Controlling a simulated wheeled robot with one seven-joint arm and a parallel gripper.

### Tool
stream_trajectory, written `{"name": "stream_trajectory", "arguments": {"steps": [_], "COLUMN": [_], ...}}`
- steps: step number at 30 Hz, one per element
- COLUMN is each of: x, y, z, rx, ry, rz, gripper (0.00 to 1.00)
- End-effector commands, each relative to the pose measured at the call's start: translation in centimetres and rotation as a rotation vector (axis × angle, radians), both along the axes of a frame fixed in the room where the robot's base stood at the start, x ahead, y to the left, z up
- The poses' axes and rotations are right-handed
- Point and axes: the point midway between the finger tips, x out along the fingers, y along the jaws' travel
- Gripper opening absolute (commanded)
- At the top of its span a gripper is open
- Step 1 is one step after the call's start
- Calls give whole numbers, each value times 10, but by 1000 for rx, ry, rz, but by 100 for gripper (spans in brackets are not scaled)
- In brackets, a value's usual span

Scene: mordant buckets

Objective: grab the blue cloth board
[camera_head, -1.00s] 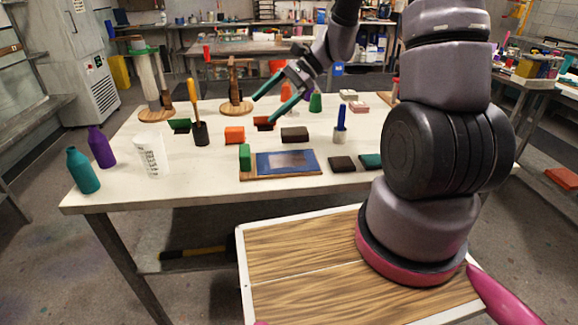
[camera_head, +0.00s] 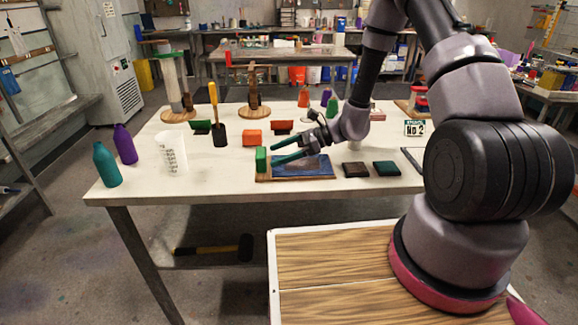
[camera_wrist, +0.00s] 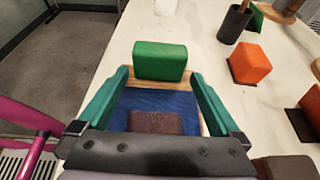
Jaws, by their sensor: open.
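The blue cloth board (camera_head: 306,172) lies flat on the white table, a wooden board faced with blue cloth. It also shows in the wrist view (camera_wrist: 150,102), with a brownish patch on the cloth. A green block (camera_head: 261,159) is at its left end; in the wrist view the block (camera_wrist: 160,60) is just beyond the fingertips. My gripper (camera_head: 274,155) is over the board, its teal fingers open and pointing left. In the wrist view the fingers (camera_wrist: 160,78) lie on either side of the blue cloth. I cannot tell whether they touch the board.
A dark brown block (camera_head: 355,170) and a dark teal block (camera_head: 387,168) lie right of the board. An orange block (camera_head: 252,137) and a black cup (camera_head: 220,134) stand behind. A white cup (camera_head: 172,153) is to the left. The table's front strip is clear.

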Motion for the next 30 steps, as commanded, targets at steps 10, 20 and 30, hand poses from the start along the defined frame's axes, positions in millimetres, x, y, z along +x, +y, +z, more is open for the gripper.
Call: {"name": "stream_trajectory", "arguments": {"steps": [10,20,30], "x": [0,0,0], "y": [44,49,49], "z": [-15,-17,-17], "rx": [0,0,0], "ry": [1,0,-1], "rz": [2,0,0], "gripper": [100,96,25]}}
